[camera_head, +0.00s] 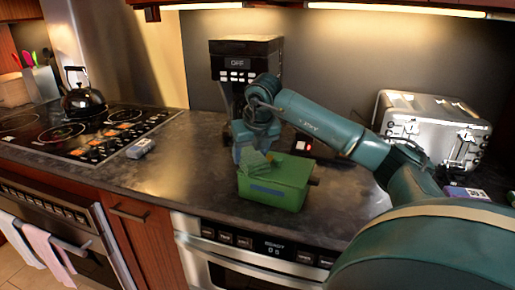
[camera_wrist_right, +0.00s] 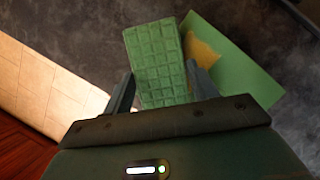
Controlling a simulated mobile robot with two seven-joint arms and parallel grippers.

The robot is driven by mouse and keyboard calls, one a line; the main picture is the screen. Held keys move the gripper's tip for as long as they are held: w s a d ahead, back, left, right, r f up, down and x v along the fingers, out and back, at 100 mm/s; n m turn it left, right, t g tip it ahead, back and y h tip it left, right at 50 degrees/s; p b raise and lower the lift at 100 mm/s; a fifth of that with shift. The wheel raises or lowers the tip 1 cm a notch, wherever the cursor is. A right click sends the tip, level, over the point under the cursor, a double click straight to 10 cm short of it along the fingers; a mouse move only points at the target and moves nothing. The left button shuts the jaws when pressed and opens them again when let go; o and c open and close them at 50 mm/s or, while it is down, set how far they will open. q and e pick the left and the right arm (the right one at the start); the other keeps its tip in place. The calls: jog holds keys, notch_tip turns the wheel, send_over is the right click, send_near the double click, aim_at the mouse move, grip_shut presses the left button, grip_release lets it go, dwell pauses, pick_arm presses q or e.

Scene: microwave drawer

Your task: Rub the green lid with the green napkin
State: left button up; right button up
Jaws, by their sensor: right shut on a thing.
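My right gripper (camera_head: 252,150) is shut on the green napkin (camera_head: 256,162), a pad with a grid pattern. In the right wrist view the napkin (camera_wrist_right: 153,60) stands out between the two fingers (camera_wrist_right: 160,85). The green lid (camera_head: 285,170) tops a green box on the counter. The napkin is over the lid's left part in the head view; I cannot tell whether they touch. In the right wrist view the lid (camera_wrist_right: 235,65) lies to the right of the napkin, partly hidden by it, with a yellow patch on it. My left gripper is not in view.
A black coffee machine (camera_head: 245,60) stands behind the box. A silver toaster (camera_head: 430,125) is to the right, behind my arm. A stovetop (camera_head: 75,135) with a black kettle (camera_head: 84,101) is at the left.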

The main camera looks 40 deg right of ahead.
aim_at(262, 153)
jog(key=shift+w+a+r+p, duration=0.1)
jog(key=shift+w+a+p, duration=0.25)
jog(key=shift+w, duration=0.4)
jog(key=shift+w+d, duration=0.2)
jog(key=shift+d, duration=0.3)
jog(key=shift+w+d, duration=0.15)
jog(key=shift+d, duration=0.35)
jog(key=shift+s+d+f+b, duration=0.3)
jog(key=shift+s+d+b, duration=0.05)
jog(key=shift+s, duration=0.3)
jog(key=shift+s+d+b, duration=0.2)
jog(key=shift+s+b, duration=0.15)
jog(key=shift+s, duration=0.25)
jog(key=shift+s+d+b, duration=0.2)
jog(key=shift+s+b, duration=0.1)
jog(key=shift+s, duration=0.25)
jog(key=shift+r, duration=0.3)
jog(key=shift+w+a+r+p, duration=0.1)
jog(key=shift+w+a+p, duration=0.15)
jog(key=shift+w+p, duration=0.55)
jog(key=shift+w+a+p, duration=0.4)
jog(key=shift+w+p, duration=0.4)
jog(key=shift+p, duration=0.05)
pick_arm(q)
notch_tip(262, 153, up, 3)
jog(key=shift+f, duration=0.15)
pick_arm(e)
jog(key=shift+w, duration=0.25)
